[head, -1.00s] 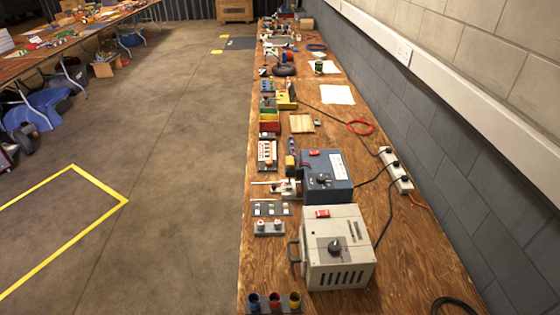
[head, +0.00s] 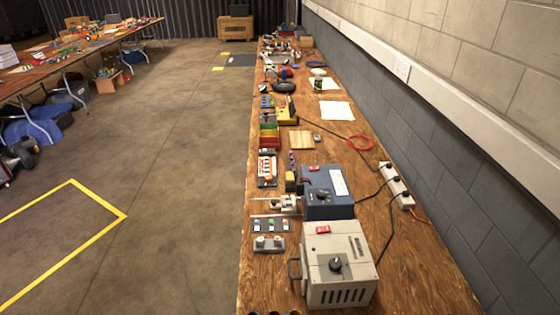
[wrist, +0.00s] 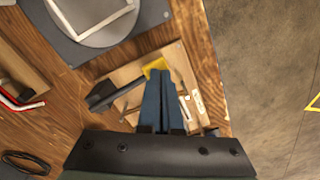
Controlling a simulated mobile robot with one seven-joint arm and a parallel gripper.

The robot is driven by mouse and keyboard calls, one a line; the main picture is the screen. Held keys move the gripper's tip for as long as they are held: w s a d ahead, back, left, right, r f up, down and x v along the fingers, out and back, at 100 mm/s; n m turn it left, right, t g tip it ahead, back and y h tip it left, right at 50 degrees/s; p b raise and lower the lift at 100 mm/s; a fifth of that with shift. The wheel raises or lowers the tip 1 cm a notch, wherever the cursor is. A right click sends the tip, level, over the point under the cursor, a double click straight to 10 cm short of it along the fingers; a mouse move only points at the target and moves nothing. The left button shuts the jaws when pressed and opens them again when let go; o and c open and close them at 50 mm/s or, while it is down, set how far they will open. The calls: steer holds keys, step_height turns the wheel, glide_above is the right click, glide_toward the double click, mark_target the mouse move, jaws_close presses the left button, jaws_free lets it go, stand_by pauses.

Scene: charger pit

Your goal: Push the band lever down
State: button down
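In the wrist view a light wooden board (wrist: 122,75) lies on the brown table near its edge. It carries a dark grey bar (wrist: 104,96), a yellow block (wrist: 156,65) and a white label strip (wrist: 196,97). The dark bar looks like a lever, but I cannot tell for sure that it is the band lever or whether it is up or down. My gripper (wrist: 164,76) shows as two blue-grey fingers close together over the board, with nothing seen between them. They hide the board's middle. I cannot tell whether they touch it. My gripper is not in the head view.
In the wrist view a round grey plate (wrist: 104,36) on a dark mat is beside the board, with a red-handled item (wrist: 20,103) at left. Bare floor (wrist: 265,60) lies right. In the head view the long bench (head: 410,265) holds a grey box (head: 338,265) and blue box (head: 328,190).

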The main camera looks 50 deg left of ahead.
step_height(320, 180, up, 8)
steer(key=p, duration=0.8)
steer(key=shift+f, duration=0.2)
steer(key=shift+w, duration=0.1)
stand_by(0.4)
